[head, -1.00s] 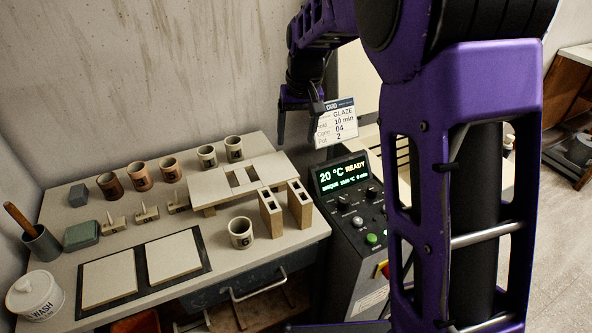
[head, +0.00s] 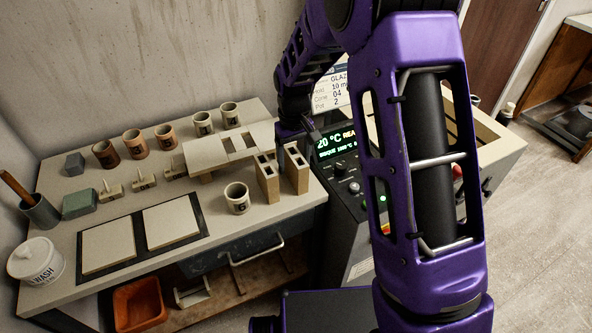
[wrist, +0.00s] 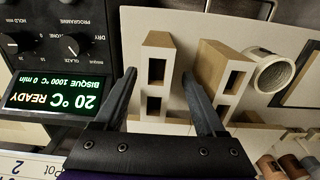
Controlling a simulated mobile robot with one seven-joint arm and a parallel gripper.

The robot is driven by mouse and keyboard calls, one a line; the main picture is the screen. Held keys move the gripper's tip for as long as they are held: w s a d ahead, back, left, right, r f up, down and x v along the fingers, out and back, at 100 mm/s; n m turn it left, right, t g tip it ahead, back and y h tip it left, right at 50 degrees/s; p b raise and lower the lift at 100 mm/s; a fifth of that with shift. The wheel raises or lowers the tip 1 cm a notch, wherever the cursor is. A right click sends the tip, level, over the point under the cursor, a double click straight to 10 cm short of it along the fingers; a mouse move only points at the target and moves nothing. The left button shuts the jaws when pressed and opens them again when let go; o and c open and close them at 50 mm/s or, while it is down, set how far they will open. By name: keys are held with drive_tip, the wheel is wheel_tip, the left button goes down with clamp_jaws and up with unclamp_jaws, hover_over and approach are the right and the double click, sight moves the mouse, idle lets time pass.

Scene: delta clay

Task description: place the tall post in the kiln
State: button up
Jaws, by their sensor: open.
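Two upright pale posts with square hollows stand side by side at the table's right end: the left one (head: 266,184) and the right one (head: 298,178). They look similar in height. My gripper (head: 297,132) is open above and behind the right post. In the wrist view, that post (wrist: 155,88) shows between the open fingers (wrist: 159,75), not held; contact is not visible. The other post (wrist: 222,62) is just outside the right finger. The kiln (head: 508,148) is a pale box at the right, partly hidden by my arm; its inside is barely visible.
A lit control panel (head: 338,150) reading 20 °C READY stands right of the table (head: 120,232). A raised slab (head: 205,155) is behind the posts, with a mug (head: 237,199) in front. Several mugs line the back. Two square tiles (head: 172,222) lie front left.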

drive_tip(key=shift+w+d+f, duration=0.1)
drive_tip(key=shift+f, duration=1.25)
drive_tip(key=shift+w+d+f, duration=0.1)
drive_tip(key=shift+f, duration=1.2)
clamp_jaws()
